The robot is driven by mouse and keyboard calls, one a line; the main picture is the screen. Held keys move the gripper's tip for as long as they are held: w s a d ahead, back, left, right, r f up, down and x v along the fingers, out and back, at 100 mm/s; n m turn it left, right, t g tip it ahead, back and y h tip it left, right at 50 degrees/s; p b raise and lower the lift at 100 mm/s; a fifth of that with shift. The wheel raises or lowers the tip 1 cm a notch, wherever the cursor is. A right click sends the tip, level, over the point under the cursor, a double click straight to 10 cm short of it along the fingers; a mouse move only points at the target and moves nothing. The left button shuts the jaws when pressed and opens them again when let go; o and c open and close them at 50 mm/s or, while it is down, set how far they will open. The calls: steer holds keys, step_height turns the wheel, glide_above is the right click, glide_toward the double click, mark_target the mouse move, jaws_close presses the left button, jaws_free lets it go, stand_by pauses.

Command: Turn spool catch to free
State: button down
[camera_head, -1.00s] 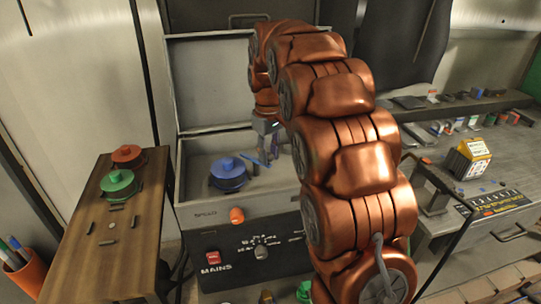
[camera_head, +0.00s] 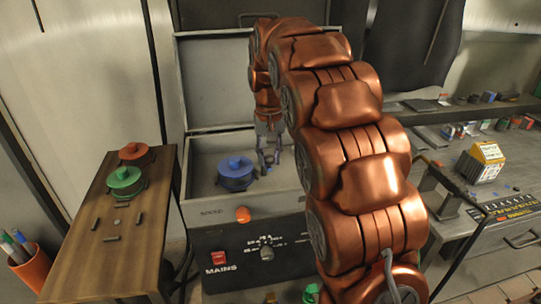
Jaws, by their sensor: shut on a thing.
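The blue spool (camera_head: 235,175) sits in the open grey machine box (camera_head: 210,150), under its raised lid. My gripper (camera_head: 268,165) reaches down into the box just right of the spool, apart from its knob. Its fingers are shut on a small part there, which I take to be the spool catch. The catch is mostly hidden by the fingers, and its angle cannot be made out. My copper arm covers the right side of the box.
A wooden side table (camera_head: 95,235) at left holds a red spool (camera_head: 135,153), a green spool (camera_head: 123,182) and several small dark pieces. The box front has an orange knob (camera_head: 242,215) and a red mains switch (camera_head: 218,257). A cluttered workbench (camera_head: 450,180) stands at right.

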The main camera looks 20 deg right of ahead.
stand_by(0.3)
steer(key=c, duration=0.9)
jaws_free()
steer(key=shift+o, duration=0.2)
steer(key=shift+w+r, duration=0.1)
steer(key=shift+r, duration=3.65)
